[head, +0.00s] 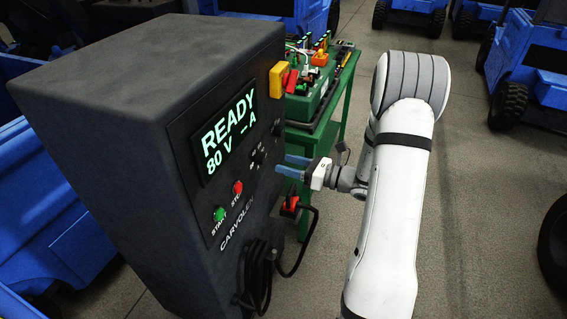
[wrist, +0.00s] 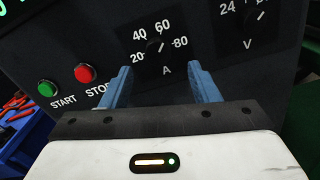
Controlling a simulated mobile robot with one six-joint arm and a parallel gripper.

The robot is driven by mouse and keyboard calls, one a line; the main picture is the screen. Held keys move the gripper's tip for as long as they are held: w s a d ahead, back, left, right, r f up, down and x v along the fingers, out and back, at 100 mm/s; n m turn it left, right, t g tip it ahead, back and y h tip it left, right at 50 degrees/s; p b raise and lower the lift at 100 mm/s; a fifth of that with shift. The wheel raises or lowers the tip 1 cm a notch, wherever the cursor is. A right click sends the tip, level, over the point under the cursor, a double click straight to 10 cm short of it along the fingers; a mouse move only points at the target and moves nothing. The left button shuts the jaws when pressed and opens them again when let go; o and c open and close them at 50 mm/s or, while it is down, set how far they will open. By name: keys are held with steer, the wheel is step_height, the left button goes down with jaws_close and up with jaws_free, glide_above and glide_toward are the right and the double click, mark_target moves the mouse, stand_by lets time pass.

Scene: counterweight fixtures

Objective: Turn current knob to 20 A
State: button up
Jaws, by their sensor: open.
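The current knob (wrist: 153,47) is a small dark knob on the charger's front panel, ringed by the marks 20, 40, 60 and 80 with an A below. Its pointer is too dark and small to read surely. In the head view the current knob (head: 258,157) sits right of the display. My gripper (wrist: 160,72) is open and empty, its blue fingers on either side of the knob's lower part in the picture. In the head view my gripper (head: 281,167) is just right of the panel, pointing at it; I see no contact with the knob.
The charger's display (head: 228,131) reads READY, 80 V and a dash before A. A voltage knob (wrist: 257,16) is to the right. Green start (wrist: 47,88) and red stop (wrist: 85,73) buttons are to the left. A green cart (head: 305,130) stands behind my gripper; a black cable (head: 258,270) hangs below.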

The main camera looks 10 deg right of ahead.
steer(key=shift+v, duration=1.95)
steer(key=v, duration=0.7)
steer(key=shift+s+d+b, duration=0.3)
steer(key=shift+b, duration=0.1)
steer(key=m+b, duration=0.6)
steer(key=m, duration=0.3)
glide_toward(264, 161)
steer(key=x, duration=0.8)
steer(key=shift+w, duration=0.2)
